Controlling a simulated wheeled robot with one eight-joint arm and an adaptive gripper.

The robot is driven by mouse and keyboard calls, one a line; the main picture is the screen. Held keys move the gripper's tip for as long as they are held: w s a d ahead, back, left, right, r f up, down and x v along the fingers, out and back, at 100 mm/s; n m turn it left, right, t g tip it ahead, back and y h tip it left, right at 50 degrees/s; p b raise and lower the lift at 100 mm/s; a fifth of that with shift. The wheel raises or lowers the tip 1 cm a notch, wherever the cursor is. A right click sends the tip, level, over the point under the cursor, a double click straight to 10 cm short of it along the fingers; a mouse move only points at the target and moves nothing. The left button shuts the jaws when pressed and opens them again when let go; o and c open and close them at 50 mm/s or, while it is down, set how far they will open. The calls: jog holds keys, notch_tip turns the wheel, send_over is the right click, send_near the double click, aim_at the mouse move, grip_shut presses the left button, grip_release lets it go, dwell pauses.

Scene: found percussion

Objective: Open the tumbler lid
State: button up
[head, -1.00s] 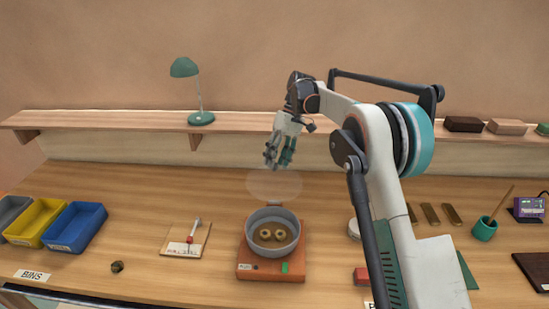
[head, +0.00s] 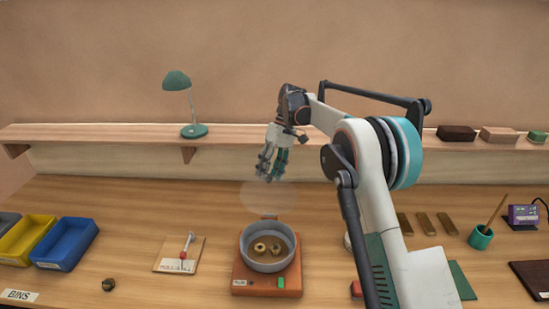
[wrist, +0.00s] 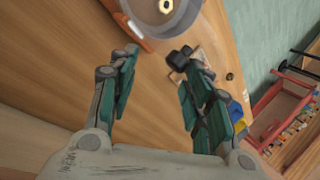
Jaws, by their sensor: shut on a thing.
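The tumbler is a grey round bowl (head: 270,263) on an orange-brown base (head: 250,278) with a green button. Ring-shaped pieces (head: 268,248) lie inside it. Its clear lid (head: 268,197) stands raised behind the bowl, above a small hinge tab at the rear rim. My gripper (head: 271,165) is at the top edge of the lid, fingers pointing down, shut on the lid. In the wrist view my gripper (wrist: 155,75) shows its fingers apart at the sides. The bowl (wrist: 180,28) is at the top there. The lid's grip point is hard to make out.
A board with a red-tipped tool (head: 183,257) lies left of the tumbler. Blue (head: 66,243) and yellow (head: 24,242) bins stand at far left. A lamp (head: 190,105) stands on the back shelf. A green cup (head: 480,238) is at right. The bench behind the board is clear.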

jog(key=v, duration=1.1)
jog(key=shift+d+r, duration=0.25)
jog(key=shift+r, duration=0.05)
jog(key=shift+r, duration=0.1)
jog(key=s+d+r+m+t+b, duration=0.3)
jog(key=s+d+r+b, duration=0.1)
jog(key=s+d+r, duration=0.25)
jog(key=s+d+f+m+t+h+b, duration=0.1)
jog(key=s+d+m+t+h+b, duration=0.2)
jog(key=s, duration=0.9)
jog(key=s+d+f+t+b, duration=0.2)
jog(key=s+d+f+b, duration=0.1)
jog(key=s+f, duration=0.7)
jog(key=s+d+f+m+t+b, duration=0.1)
jog(key=s+d+f+t+b, duration=0.2)
jog(key=s+f, duration=0.7)
jog(key=s+d, duration=0.2)
jog(key=s, duration=0.2)
jog(key=shift+d+m, duration=0.2)
jog(key=shift+m, duration=0.1)
